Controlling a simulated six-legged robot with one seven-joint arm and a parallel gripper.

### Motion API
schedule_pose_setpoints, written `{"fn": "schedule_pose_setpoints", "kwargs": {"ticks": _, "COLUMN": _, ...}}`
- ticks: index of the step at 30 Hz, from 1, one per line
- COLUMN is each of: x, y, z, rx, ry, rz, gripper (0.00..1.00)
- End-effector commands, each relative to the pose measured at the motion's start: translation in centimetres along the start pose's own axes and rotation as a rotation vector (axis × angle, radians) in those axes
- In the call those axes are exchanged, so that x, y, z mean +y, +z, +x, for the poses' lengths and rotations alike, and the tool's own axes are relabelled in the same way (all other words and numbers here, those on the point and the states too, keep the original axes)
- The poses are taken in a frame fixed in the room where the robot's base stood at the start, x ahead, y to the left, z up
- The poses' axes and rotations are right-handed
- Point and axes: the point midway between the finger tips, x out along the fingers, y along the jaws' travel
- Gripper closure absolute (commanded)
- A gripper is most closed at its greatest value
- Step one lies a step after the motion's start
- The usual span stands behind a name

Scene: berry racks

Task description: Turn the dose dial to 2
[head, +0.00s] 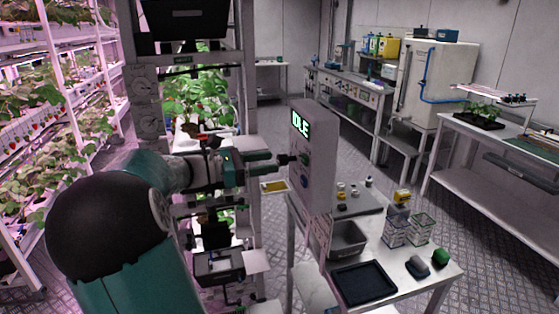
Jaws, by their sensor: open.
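My gripper (272,161) points right at this face, level with the knob. Its fingers are open and look empty. The tips are close to the knob; I cannot tell whether they touch it.
The table (405,290) holds a grey bin (347,238), a dark tray (364,283), clear baskets (397,230) and a green round object (440,257). Plant racks (60,120) line the left. A bench with a tank (432,85) stands behind. Patterned floor lies between.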

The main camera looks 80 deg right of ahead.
Motion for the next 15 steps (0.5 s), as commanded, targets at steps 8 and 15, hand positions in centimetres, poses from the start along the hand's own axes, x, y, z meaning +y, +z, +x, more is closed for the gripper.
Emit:
{"fn": "schedule_pose_setpoints", "kwargs": {"ticks": 8, "x": 0.2, "y": 0.0, "z": 3.9, "rx": 0.0, "ry": 0.0, "rz": 0.0, "gripper": 0.51}}
{"fn": "schedule_pose_setpoints", "kwargs": {"ticks": 15, "x": 0.4, "y": 0.0, "z": 4.3, "rx": 0.001, "ry": 0.003, "rz": 0.0, "gripper": 0.51}}
